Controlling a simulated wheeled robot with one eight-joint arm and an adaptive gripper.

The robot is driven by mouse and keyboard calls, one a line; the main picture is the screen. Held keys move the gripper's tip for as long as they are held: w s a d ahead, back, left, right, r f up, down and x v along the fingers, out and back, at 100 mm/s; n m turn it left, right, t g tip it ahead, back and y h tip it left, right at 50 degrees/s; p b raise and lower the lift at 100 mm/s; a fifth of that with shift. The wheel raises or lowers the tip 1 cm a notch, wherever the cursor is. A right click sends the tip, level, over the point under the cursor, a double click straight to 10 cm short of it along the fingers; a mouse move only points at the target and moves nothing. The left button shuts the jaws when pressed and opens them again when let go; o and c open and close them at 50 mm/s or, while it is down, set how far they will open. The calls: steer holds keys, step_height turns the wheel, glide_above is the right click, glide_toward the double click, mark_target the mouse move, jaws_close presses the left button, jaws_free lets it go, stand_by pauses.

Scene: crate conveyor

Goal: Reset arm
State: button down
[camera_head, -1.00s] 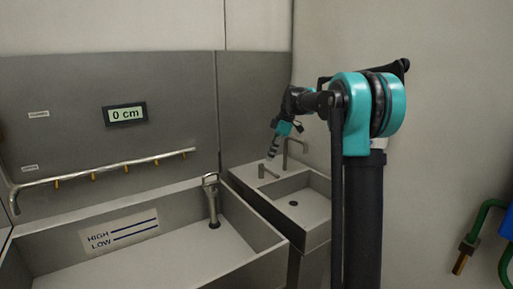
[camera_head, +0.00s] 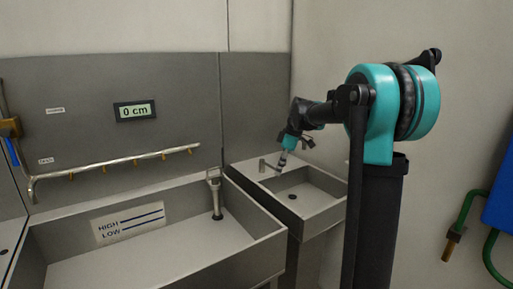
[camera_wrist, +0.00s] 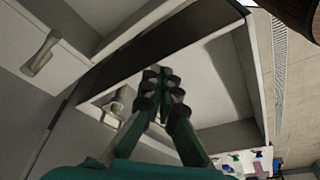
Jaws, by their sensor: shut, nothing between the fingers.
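My arm (camera_head: 388,115) is black and teal and stands at the right of the head view. It reaches left and away, with its forearm bent down.
A small sink (camera_head: 325,214) with a tap lies below the gripper. A large basin (camera_head: 264,256) with a HIGH/LOW label (camera_head: 128,222) and an upright drain pipe (camera_head: 216,196) fills the lower left. A display (camera_head: 135,111) reads 0 cm. Green pipe (camera_head: 464,214) runs at right.

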steer(key=s+d+f+m+t+h, duration=0.1)
steer(key=s+d+f+m, duration=0.2)
steer(key=s, duration=0.7)
steer(key=s+d+f+m+t+h, duration=0.1)
steer(key=s+d+f+m, duration=0.2)
steer(key=s+f+m, duration=0.4)
steer(key=s+d+f+m+t+h, duration=0.1)
steer(key=s+d+f+m, duration=0.3)
steer(key=s+f, duration=0.6)
steer(key=s+m, duration=0.1)
steer(key=s, duration=0.2)
steer(key=shift+f+t, duration=0.2)
steer(key=shift+t, duration=0.1)
steer(key=shift+d, duration=0.1)
